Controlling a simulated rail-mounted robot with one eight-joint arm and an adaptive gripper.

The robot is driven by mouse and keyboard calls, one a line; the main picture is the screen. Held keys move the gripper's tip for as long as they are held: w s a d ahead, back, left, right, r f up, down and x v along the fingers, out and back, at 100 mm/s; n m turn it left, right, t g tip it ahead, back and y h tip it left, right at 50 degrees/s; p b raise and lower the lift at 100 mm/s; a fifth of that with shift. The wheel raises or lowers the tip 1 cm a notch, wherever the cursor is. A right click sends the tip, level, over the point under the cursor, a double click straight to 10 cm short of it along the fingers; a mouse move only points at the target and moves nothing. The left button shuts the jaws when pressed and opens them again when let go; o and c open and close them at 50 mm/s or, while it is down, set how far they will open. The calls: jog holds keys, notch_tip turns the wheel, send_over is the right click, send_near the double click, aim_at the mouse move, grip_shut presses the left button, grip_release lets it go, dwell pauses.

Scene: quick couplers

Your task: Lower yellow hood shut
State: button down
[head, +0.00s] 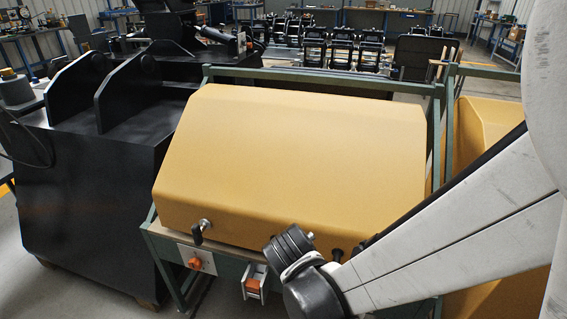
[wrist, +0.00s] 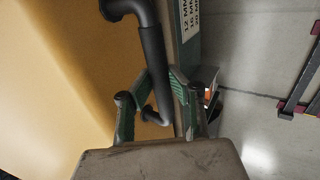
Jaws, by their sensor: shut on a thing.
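The yellow hood (head: 295,150) sits over a green-framed bench in the head view. Its lower front edge is close to the bench front; I cannot tell whether they touch. The hood's smooth yellow side also fills the left of the wrist view (wrist: 50,80). A black tubular handle (wrist: 152,60) stands out from the hood in the wrist view. My gripper (wrist: 155,88) is shut on this handle, with a green-padded finger on each side of it. In the head view my wrist hides the gripper and most of the handle.
An orange switch (head: 195,263) is on the bench front, beside a small holder (head: 254,283). A black machine (head: 95,190) stands left. Another yellow cover (head: 485,125) is at right.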

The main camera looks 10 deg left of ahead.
jog(key=shift+s+f+b, duration=0.25)
jog(key=shift+s+f, duration=0.05)
jog(key=shift+f, duration=0.25)
jog(key=shift+s+f+b, duration=0.2)
jog(key=shift+s+f, duration=0.1)
jog(key=shift+f, duration=0.25)
jog(key=c, duration=1.7)
grip_release()
jog(key=shift+s+r, duration=0.1)
jog(key=shift+s, duration=0.05)
jog(key=shift+o, duration=0.2)
